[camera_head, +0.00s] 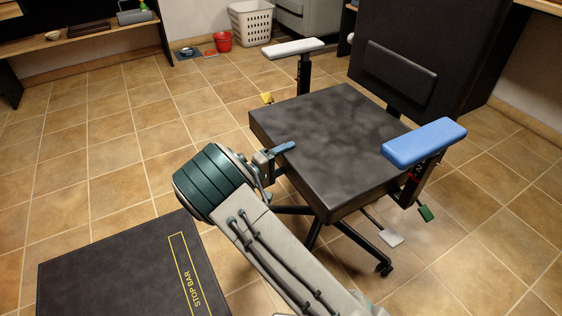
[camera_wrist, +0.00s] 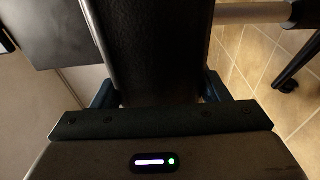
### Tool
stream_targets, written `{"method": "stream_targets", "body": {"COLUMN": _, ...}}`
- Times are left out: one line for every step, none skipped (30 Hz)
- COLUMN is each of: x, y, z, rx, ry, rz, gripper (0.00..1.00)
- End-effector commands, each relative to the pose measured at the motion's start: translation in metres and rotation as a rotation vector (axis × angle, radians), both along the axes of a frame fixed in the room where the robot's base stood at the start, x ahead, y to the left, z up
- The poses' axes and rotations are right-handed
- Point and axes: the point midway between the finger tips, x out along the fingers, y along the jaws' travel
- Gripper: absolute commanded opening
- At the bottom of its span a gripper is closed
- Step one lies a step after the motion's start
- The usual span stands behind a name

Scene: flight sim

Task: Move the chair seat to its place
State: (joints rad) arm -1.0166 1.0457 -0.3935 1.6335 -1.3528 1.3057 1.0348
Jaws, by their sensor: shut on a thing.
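The chair seat (camera_head: 335,140) is a thick dark grey square cushion of an office chair on a wheeled base. It is level, with a black backrest (camera_head: 400,60) behind it, a white armrest (camera_head: 293,47) at its far left and a blue armrest (camera_head: 424,143) at its right. My gripper (camera_head: 280,150) is at the seat's near left edge, with a blue finger over its top. The lower finger is mostly hidden in the head view.
A white basket (camera_head: 251,22), a red bucket (camera_head: 222,41) and a shelf (camera_head: 80,45) stand at the back. Tiled floor left of the chair is mostly clear. Chair casters spread below.

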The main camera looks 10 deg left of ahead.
Motion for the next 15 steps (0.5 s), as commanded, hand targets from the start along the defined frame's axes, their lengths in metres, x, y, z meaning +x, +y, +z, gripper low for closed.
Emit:
{"method": "stream_targets", "body": {"x": -0.0012, "y": 0.0023, "z": 0.0009, "rx": 0.001, "ry": 0.0, "rz": 0.003, "gripper": 0.27}}
{"method": "stream_targets", "body": {"x": -0.0013, "y": 0.0024, "z": 0.0008, "rx": 0.001, "ry": 0.001, "rz": 0.003, "gripper": 0.27}}
{"method": "stream_targets", "body": {"x": -0.0015, "y": 0.0026, "z": 0.0008, "rx": 0.001, "ry": 0.001, "rz": 0.003, "gripper": 0.27}}
{"method": "stream_targets", "body": {"x": -0.0016, "y": 0.0027, "z": 0.0007, "rx": 0.001, "ry": 0.001, "rz": 0.003, "gripper": 0.71}}
{"method": "stream_targets", "body": {"x": -0.0017, "y": 0.0029, "z": 0.0006, "rx": 0.001, "ry": 0.001, "rz": 0.004, "gripper": 0.79}}
{"method": "stream_targets", "body": {"x": -0.0017, "y": 0.0029, "z": 0.0005, "rx": 0.001, "ry": 0.001, "rz": 0.004, "gripper": 0.9}}
{"method": "stream_targets", "body": {"x": -0.0017, "y": 0.0027, "z": 0.0005, "rx": 0.001, "ry": 0.001, "rz": 0.004, "gripper": 0.9}}
{"method": "stream_targets", "body": {"x": -0.0015, "y": 0.0023, "z": 0.0004, "rx": 0.001, "ry": 0.001, "rz": 0.003, "gripper": 0.9}}
{"method": "stream_targets", "body": {"x": -0.0014, "y": 0.0017, "z": 0.0003, "rx": 0.001, "ry": 0.001, "rz": 0.003, "gripper": 0.9}}
{"method": "stream_targets", "body": {"x": -0.0012, "y": 0.0014, "z": 0.0003, "rx": 0.001, "ry": 0.001, "rz": 0.002, "gripper": 0.9}}
{"method": "stream_targets", "body": {"x": -0.0011, "y": 0.001, "z": 0.0002, "rx": 0.001, "ry": 0.001, "rz": 0.001, "gripper": 0.9}}
{"method": "stream_targets", "body": {"x": -0.001, "y": 0.0007, "z": 0.0002, "rx": 0.001, "ry": 0.001, "rz": 0.001, "gripper": 0.9}}
{"method": "stream_targets", "body": {"x": -0.001, "y": 0.0006, "z": 0.0001, "rx": 0.001, "ry": 0.001, "rz": 0.001, "gripper": 0.9}}
{"method": "stream_targets", "body": {"x": -0.001, "y": 0.0007, "z": 0.0001, "rx": 0.001, "ry": 0.001, "rz": 0.001, "gripper": 0.9}}
{"method": "stream_targets", "body": {"x": -0.0016, "y": 0.0013, "z": 0.0002, "rx": 0.001, "ry": 0.001, "rz": 0.001, "gripper": 0.9}}
